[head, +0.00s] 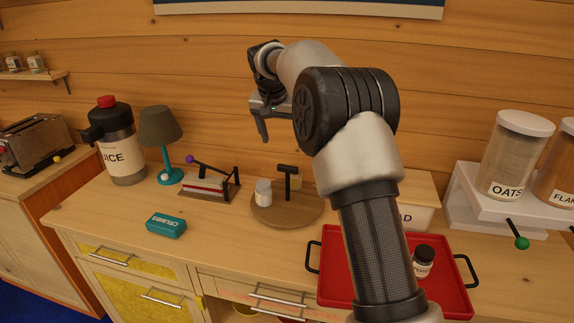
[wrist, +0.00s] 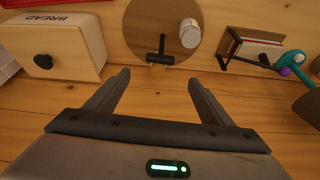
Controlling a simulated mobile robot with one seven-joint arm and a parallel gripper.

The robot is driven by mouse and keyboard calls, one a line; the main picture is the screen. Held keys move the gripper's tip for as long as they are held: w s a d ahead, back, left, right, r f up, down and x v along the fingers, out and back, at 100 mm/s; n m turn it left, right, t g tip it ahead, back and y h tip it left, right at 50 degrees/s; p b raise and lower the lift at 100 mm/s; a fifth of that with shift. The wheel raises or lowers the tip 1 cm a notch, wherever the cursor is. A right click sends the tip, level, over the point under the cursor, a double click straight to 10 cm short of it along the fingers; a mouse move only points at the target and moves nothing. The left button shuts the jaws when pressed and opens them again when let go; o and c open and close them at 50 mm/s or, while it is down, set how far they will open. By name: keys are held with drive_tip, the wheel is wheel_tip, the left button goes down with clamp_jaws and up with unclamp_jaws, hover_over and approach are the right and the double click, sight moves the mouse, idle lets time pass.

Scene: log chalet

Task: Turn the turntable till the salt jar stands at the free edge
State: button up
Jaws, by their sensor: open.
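The turntable (head: 279,214) is a round wooden disc on the counter; it also shows at the top of the wrist view (wrist: 143,22). A small whitish jar (head: 263,192), which looks like the salt jar, stands on its left part; its label is not readable. It is right of the handle in the wrist view (wrist: 190,33). A black T-shaped handle (head: 288,181) rises from the disc, with a yellowish item (head: 296,182) partly hidden behind it. My gripper (wrist: 158,80) is open and empty, above and behind the turntable, touching nothing.
A red tray (head: 335,270) with a dark jar (head: 423,262) lies right of the turntable. The bread box (wrist: 65,45) stands close by, partly hidden by my arm. Left are a lever device (head: 210,186), a lamp (head: 160,130) and a teal box (head: 166,225). The counter front of the turntable is clear.

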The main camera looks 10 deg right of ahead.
sight(288, 166)
drive_tip(key=x, duration=1.2)
drive_tip(key=shift+w+f, duration=0.1)
drive_tip(key=shift+f, duration=0.15)
drive_tip(key=c, duration=1.5)
drive_tip(key=shift+d, duration=0.1)
